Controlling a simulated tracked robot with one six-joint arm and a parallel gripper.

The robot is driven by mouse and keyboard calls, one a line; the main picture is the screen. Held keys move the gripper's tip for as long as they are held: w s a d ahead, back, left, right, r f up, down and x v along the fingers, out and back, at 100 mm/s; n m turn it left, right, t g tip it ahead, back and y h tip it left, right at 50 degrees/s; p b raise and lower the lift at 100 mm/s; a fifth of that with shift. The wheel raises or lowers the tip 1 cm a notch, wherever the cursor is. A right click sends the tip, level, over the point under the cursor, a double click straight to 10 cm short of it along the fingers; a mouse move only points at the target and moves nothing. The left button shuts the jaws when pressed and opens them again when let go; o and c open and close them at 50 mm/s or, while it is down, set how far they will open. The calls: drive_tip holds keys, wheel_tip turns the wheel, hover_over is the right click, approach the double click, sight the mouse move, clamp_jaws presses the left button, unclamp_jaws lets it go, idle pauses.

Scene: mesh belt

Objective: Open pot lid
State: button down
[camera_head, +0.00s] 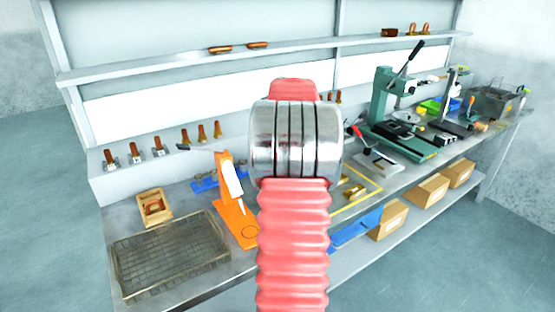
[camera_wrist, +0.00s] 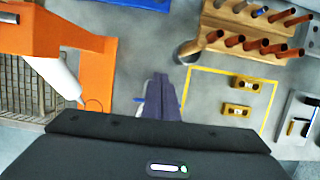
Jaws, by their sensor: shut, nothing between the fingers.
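I cannot make out a clear pot or lid in either view. A grey metal container (camera_head: 495,103) with handles stands at the far right end of the bench in the head view; I cannot tell whether it has a lid. My gripper (camera_wrist: 160,92) shows in the wrist view as dark fingers close together above a wide black body. It is shut and empty, over the bench between the orange stand (camera_wrist: 100,85) and a yellow-outlined area. In the head view my red arm fills the middle and hides the gripper and part of the bench.
A wire basket (camera_head: 170,258) and a small wooden box (camera_head: 154,207) lie at the bench's left. The orange stand rises beside my arm. A green press (camera_head: 385,110) stands to the right. A wooden rack (camera_wrist: 250,25) with brown rods is near my gripper. Cardboard boxes (camera_head: 424,191) sit below.

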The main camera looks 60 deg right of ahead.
drive_tip(key=shift+w, duration=0.2)
drive_tip(key=shift+f, duration=0.1)
idle(0.4)
drive_tip(key=w+d+r, duration=0.3)
drive_tip(key=w+r, duration=0.2)
drive_tip(key=r, duration=0.3)
drive_tip(key=shift+w, duration=0.2)
drive_tip(key=shift+a, duration=0.1)
idle(0.6)
